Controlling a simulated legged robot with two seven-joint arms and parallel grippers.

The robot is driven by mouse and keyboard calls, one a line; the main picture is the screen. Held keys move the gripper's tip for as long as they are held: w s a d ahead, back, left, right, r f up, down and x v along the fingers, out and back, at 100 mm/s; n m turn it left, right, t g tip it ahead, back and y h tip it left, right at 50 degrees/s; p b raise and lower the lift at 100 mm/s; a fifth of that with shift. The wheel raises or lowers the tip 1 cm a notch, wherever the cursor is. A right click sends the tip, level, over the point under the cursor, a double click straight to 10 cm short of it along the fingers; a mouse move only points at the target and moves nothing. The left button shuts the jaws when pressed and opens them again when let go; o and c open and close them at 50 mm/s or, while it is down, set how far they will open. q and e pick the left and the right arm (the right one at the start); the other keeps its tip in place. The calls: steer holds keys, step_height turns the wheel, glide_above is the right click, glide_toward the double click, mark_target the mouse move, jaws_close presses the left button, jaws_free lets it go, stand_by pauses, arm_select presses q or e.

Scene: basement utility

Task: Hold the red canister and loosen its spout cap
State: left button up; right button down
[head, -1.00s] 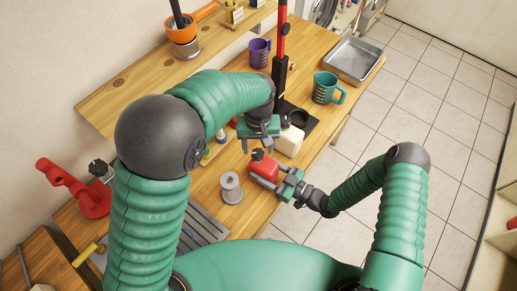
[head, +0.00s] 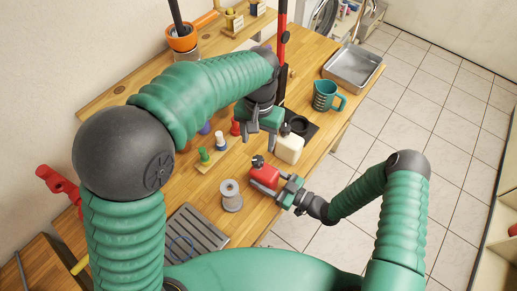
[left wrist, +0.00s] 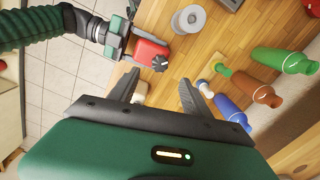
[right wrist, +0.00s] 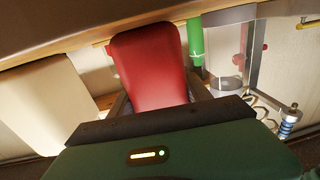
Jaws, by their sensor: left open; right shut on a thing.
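The red canister (head: 264,178) stands near the front edge of the workbench, with its black spout cap (head: 257,161) on top. My right gripper (head: 277,184) is shut on the canister's body from the right. The canister fills the middle of the right wrist view (right wrist: 150,65), where the cap is hidden. My left gripper (head: 261,136) is open and empty, above and behind the canister, apart from the cap. In the left wrist view the canister (left wrist: 150,50) and cap (left wrist: 160,63) lie beyond my open fingers (left wrist: 159,86).
A cream bottle (head: 289,149) stands close behind the canister, near my left gripper. A grey spool (head: 231,195) is left of it. A teal jug (head: 326,95) and metal tray (head: 352,64) are at the back right.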

mark_target(258, 159)
arm_select(q)
step_height(258, 159, down, 11)
steer(key=m, duration=2.7)
steer(key=shift+w+r, duration=0.15)
steer(key=shift+r, duration=0.05)
steer(key=shift+c, duration=0.5)
